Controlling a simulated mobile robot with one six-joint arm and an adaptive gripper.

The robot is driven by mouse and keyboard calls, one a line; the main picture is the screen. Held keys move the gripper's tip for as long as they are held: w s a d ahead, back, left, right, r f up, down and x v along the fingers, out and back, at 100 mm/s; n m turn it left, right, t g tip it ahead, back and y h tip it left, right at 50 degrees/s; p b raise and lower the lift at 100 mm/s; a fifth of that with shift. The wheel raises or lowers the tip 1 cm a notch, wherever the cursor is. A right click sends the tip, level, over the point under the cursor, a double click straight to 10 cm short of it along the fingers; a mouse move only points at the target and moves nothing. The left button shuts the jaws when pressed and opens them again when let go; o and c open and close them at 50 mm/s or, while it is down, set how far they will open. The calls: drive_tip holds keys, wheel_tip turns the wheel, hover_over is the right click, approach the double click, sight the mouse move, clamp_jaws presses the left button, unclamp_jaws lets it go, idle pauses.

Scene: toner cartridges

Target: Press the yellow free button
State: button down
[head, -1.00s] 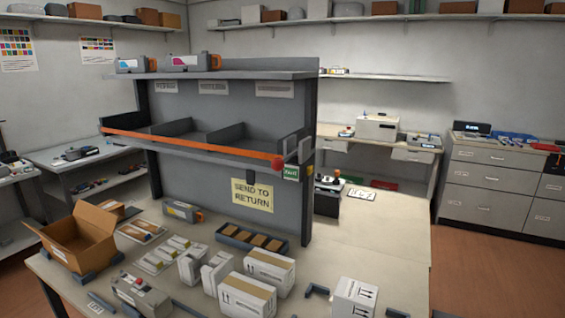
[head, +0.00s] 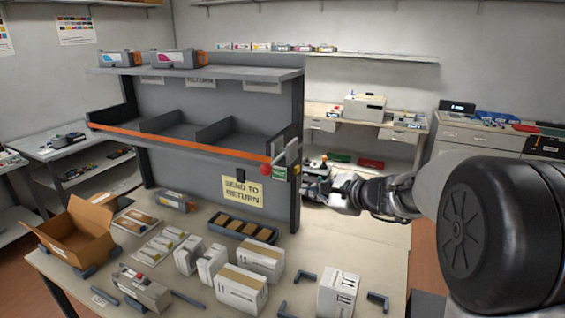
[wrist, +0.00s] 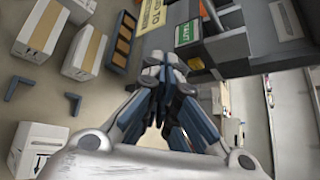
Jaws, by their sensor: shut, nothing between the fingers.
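A small yellow part (head: 297,171) shows at the right end of the grey shelf unit, beside a green label (head: 280,173); I cannot tell whether it is the free button. In the wrist view the green label (wrist: 187,33) is at the upper middle, close above the fingers. My gripper (head: 334,198) is right of the shelf unit's end post in the head view, apart from the yellow part. In the wrist view its fingertips (wrist: 164,64) are together with nothing between them.
A red knob (head: 265,169) sits on the shelf's front corner. The table holds white boxes (head: 242,288), an open cardboard box (head: 75,238) and a dark divided tray (head: 241,231). The shelf unit's end post (head: 295,215) stands left of my gripper.

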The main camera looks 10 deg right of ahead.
sight(297, 170)
drive_tip(key=w+d+f+m+t+h+p, duration=0.2)
drive_tip(key=w+d+m, duration=0.5)
drive_tip(key=d, duration=0.3)
drive_tip(key=shift+w+d+f+t+h, duration=0.15)
drive_tip(key=shift+w+f+t+h, duration=0.15)
drive_tip(key=shift+w, duration=0.4)
drive_tip(key=w+a, duration=0.4)
drive_tip(key=a, duration=0.3)
drive_tip(key=shift+w+a, duration=0.2)
drive_tip(key=shift+a, duration=0.15)
drive_tip(key=shift+a, duration=0.15)
idle(0.4)
drive_tip(key=shift+w+a+b, duration=0.2)
drive_tip(key=shift+a+b, duration=0.05)
drive_tip(key=shift+b, duration=0.2)
